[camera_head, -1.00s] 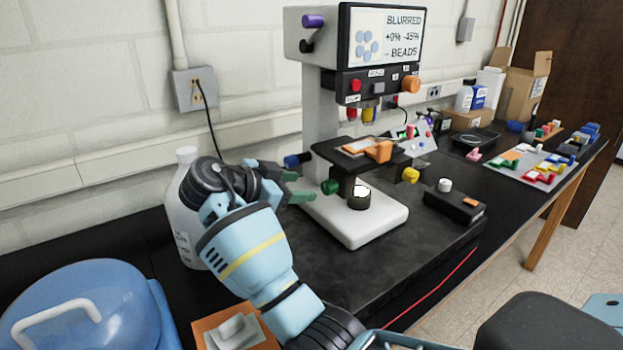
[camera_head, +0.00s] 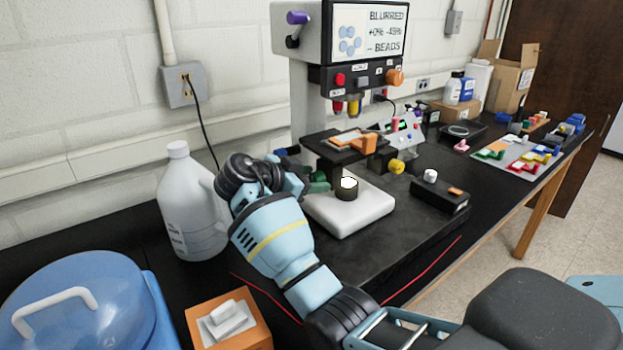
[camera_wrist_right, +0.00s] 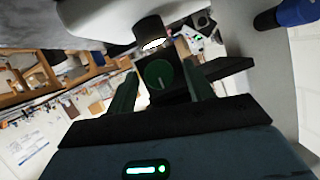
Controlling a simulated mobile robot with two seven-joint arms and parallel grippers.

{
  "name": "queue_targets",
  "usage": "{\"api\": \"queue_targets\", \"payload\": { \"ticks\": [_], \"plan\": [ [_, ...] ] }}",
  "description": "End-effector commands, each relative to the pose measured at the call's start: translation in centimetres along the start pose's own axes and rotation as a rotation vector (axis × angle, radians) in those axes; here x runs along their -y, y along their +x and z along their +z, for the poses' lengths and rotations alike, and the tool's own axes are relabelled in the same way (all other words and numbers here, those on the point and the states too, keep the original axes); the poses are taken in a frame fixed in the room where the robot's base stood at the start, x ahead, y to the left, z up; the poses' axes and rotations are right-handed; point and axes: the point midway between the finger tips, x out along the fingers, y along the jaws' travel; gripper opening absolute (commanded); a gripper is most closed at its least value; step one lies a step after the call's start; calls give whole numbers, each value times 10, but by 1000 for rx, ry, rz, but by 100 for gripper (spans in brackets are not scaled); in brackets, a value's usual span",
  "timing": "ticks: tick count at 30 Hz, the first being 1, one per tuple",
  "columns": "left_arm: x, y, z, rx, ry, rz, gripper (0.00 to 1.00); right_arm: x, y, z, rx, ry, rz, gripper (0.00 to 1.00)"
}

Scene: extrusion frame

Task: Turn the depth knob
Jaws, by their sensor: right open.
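A white microscope (camera_head: 350,207) with a black stage and a top screen reading "BLURRED +0% -45% - BEADS" stands on the bench. A round green knob (camera_wrist_right: 158,74) with a pale pointer line shows in the right wrist view, on a dark block under the stage. My right gripper (camera_wrist_right: 161,88) is open, one finger on each side of this knob; contact cannot be told. In the head view my right gripper (camera_head: 313,180) is at the microscope's left side, largely covering the knob. A yellow knob (camera_head: 397,167) is on the opposite side. My left gripper is not in view.
A white jug (camera_head: 190,205) stands left of my right arm. A black box (camera_head: 440,193) sits right of the microscope base. Colored parts on a tray (camera_head: 490,153) lie farther right.

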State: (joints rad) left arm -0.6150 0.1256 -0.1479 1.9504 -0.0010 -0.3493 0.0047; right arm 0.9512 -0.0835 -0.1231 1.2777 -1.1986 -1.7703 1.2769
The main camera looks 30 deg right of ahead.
Motion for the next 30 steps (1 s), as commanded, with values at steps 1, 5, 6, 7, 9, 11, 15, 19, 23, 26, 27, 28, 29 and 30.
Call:
{"api": "queue_targets", "payload": {
  "ticks": [1,5,6,7,9,11,15,19,23,26,27,28,29,30],
  "plan": [
    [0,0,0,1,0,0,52,0,0,0,0,-1,0,52],
    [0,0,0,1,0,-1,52,0,0,1,0,-1,1,47],
    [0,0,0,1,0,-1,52,0,0,1,0,-1,1,42],
    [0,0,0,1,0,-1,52,0,0,1,0,-1,1,38],
    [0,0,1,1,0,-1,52,0,0,1,0,-1,1,29],
    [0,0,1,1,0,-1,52,0,0,0,0,-1,1,21],
    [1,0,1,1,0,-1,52,0,0,0,0,-1,1,8],
    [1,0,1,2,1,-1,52,0,0,0,0,-8,4,8],
    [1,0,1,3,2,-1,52,0,0,1,0,-38,15,8],
    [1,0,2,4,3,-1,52,1,0,1,1,-78,33,8],
    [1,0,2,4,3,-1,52,1,0,0,0,-99,42,8],
    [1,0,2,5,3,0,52,1,0,1,0,-118,50,8],
    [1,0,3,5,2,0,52,1,0,0,0,-136,58,8],
    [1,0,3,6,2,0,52,2,0,1,0,-165,70,8]
  ]
}}
